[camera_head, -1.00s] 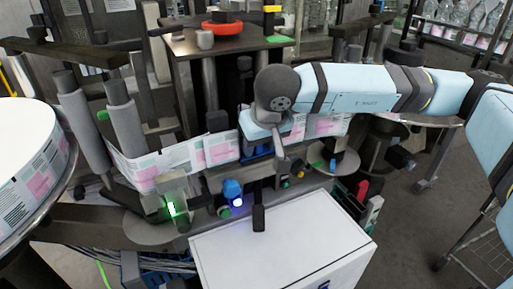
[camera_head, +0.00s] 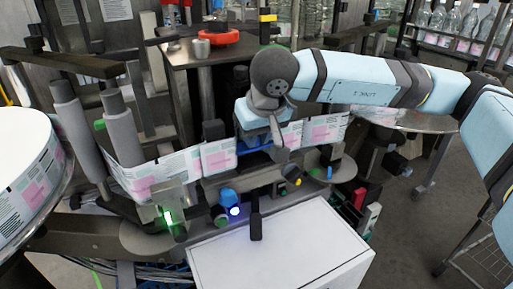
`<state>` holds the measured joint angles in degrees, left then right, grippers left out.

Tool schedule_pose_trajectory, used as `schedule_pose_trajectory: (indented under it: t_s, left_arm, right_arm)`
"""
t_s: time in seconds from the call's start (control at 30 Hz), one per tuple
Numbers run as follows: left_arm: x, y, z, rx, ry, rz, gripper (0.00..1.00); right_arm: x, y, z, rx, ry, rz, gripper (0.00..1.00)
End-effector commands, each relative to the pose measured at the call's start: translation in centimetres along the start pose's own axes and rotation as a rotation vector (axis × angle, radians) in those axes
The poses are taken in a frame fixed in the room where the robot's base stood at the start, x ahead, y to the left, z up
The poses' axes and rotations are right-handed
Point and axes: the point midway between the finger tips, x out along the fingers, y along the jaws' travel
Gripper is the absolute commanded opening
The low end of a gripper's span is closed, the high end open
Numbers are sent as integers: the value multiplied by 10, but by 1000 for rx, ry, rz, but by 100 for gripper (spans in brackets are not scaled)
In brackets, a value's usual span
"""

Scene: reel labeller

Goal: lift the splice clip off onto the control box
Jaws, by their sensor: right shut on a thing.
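My right gripper (camera_head: 279,155) hangs from the light blue arm that comes in from the right. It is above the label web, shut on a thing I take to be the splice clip. The clip cannot be made out clearly behind the fingers and wrist. A blue piece (camera_head: 254,142) shows just below the gripper body; I cannot tell whether it is the clip or part of the machine. The white control box (camera_head: 285,250) is in front, lower in the view and apart from the gripper. Its top looks clear. My left gripper is not in view.
The label web (camera_head: 165,172) runs behind the control box. A black upright piece (camera_head: 256,217) stands at the box's back edge. Lit and coloured knobs (camera_head: 228,196) sit between web and box. A white reel (camera_head: 22,165) is at left. A red ring (camera_head: 213,38) lies on the platform behind.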

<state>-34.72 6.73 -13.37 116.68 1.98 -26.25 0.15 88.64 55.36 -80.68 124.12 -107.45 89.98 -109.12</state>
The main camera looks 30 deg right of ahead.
Motion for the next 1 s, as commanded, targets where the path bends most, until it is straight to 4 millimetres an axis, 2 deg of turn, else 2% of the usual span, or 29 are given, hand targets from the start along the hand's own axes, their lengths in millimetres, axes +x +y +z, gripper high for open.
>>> schedule_pose_trajectory:
  t_s: [0.5, 0.7, 1.0]
  left_arm:
    - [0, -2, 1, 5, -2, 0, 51]
    - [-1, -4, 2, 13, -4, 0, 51]
    - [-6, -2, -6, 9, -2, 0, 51]
  right_arm:
    - [-114, 0, -48, 0, 2, -1, 0]
    - [-140, 0, -58, 0, 0, -1, 0]
    - [-160, 0, -66, 0, 0, -1, 0]
